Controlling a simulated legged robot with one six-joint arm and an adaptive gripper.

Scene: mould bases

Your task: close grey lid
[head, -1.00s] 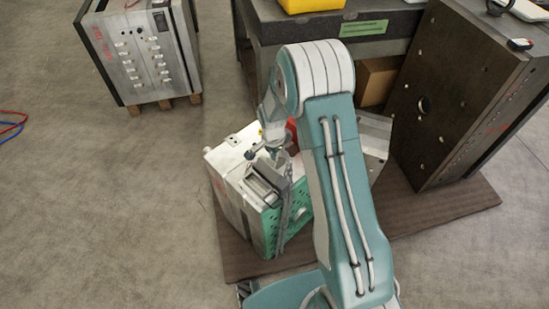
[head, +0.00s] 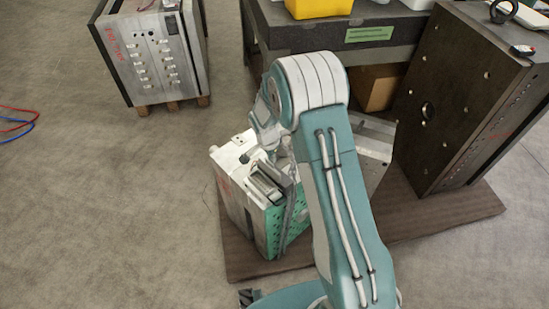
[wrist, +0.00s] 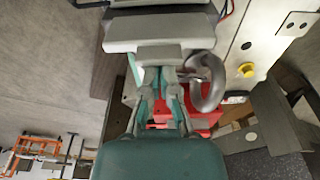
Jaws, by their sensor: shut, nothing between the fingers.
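The grey lid (head: 283,177) stands raised beside a small recessed box (head: 262,187) on top of the metal mould base with a green side (head: 277,232). In the wrist view, a broad grey bar (wrist: 158,31) that looks like the lid lies just in front of the fingertips. My gripper (wrist: 160,75) is shut and empty, its fingers close to that bar; I cannot tell whether they touch. In the head view my arm hides most of the gripper.
A steel eyebolt ring (wrist: 208,86) and a yellow knob (wrist: 246,70) are right of my fingers. A tall dark mould block (head: 463,95) stands right, a grey mould block (head: 150,52) back left, and a workbench (head: 335,38) behind.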

